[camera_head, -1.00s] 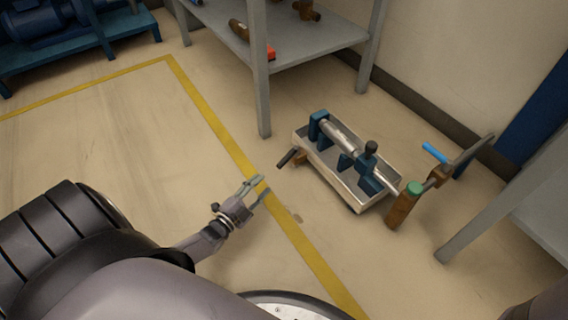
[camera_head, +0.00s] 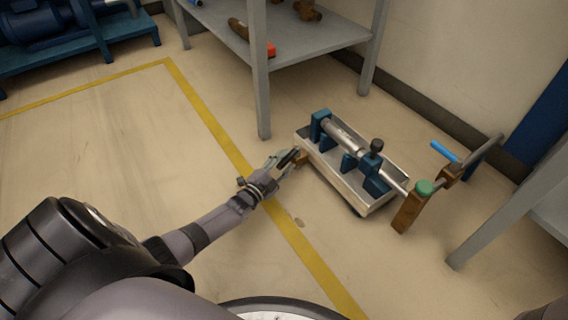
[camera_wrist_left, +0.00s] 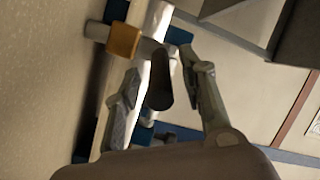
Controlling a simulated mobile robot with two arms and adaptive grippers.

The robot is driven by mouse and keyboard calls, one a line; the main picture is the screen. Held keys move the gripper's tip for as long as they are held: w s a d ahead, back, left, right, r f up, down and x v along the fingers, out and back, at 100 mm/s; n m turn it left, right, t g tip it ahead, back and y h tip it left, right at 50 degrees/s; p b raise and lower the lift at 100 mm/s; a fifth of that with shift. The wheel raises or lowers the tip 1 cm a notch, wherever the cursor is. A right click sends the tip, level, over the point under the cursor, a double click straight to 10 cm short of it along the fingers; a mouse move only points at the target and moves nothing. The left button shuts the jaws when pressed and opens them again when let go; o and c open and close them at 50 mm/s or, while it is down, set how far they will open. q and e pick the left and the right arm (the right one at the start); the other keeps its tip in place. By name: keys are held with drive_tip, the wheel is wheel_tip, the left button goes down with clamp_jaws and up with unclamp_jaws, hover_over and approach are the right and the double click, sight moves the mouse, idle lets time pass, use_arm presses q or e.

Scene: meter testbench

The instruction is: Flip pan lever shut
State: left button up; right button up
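The pan (camera_head: 372,211) is a pale, open metal tray with a silver pipe (camera_head: 345,143) on blue supports inside it. The lever (camera_head: 288,158) is a short dark handle on a brass-coloured valve (camera_head: 303,160) at the pan's left side. My left gripper (camera_head: 283,160) is at the lever, with its fingers apart. In the left wrist view the dark lever (camera_wrist_left: 160,80) lies between the two open fingers, and the brass valve body (camera_wrist_left: 124,40) is beyond it. I cannot tell whether either finger touches the lever. My right gripper is not in view.
A brass valve (camera_head: 410,210) with a green cap and a blue handle (camera_head: 445,151) stand at the pan's right. A grey shelf leg (camera_head: 261,90) rises behind, left of the pan.

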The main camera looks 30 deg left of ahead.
use_arm(q)
drive_tip(key=shift+c, duration=0.4)
clamp_jaws()
idle(0.4)
